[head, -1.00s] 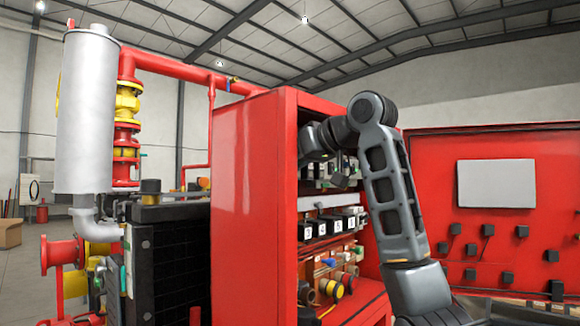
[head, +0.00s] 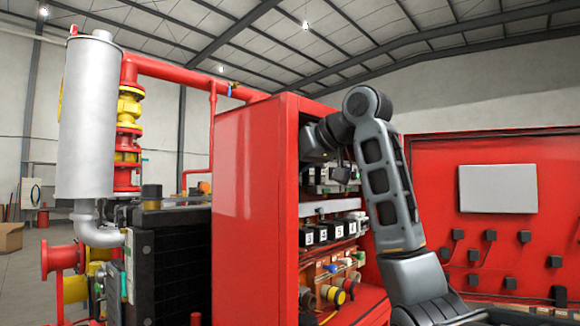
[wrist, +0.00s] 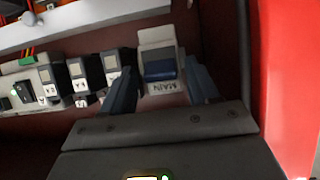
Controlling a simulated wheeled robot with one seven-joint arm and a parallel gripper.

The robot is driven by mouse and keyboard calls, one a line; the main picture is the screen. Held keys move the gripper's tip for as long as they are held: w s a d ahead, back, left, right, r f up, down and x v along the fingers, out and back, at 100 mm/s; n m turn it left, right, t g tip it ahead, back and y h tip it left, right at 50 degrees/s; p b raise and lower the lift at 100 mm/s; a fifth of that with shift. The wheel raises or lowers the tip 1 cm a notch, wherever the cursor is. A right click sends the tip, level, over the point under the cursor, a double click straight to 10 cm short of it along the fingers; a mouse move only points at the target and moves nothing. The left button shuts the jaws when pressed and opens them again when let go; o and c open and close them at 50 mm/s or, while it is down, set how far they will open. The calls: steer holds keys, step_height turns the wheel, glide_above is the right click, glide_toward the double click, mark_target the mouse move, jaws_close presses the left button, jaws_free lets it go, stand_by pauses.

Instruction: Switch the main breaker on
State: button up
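The main breaker (wrist: 158,62) is in the wrist view at top centre, a pale block with a blue lever. A "MAIN" label (wrist: 165,87) reads upside down beside it. My gripper (wrist: 160,82) is open, with one dark finger on each side of the breaker's lower part. I cannot tell whether the fingers touch it, nor which way the lever is set. In the head view my arm reaches into the open red cabinet (head: 250,200), and the gripper's fingertips cannot be made out there.
Several smaller breakers (wrist: 78,75) stand in a row left of the main one. A red cabinet wall (wrist: 288,80) is close on the right. In the head view numbered units (head: 325,232) and cable glands (head: 335,292) sit lower in the cabinet.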

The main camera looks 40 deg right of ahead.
steer(key=shift+o, duration=0.2)
steer(key=b+v, duration=0.2)
steer(key=v, duration=0.5)
steer(key=shift+s+r, duration=0.15)
steer(key=shift+s, duration=0.2)
steer(key=shift+s, duration=0.1)
stand_by(0.3)
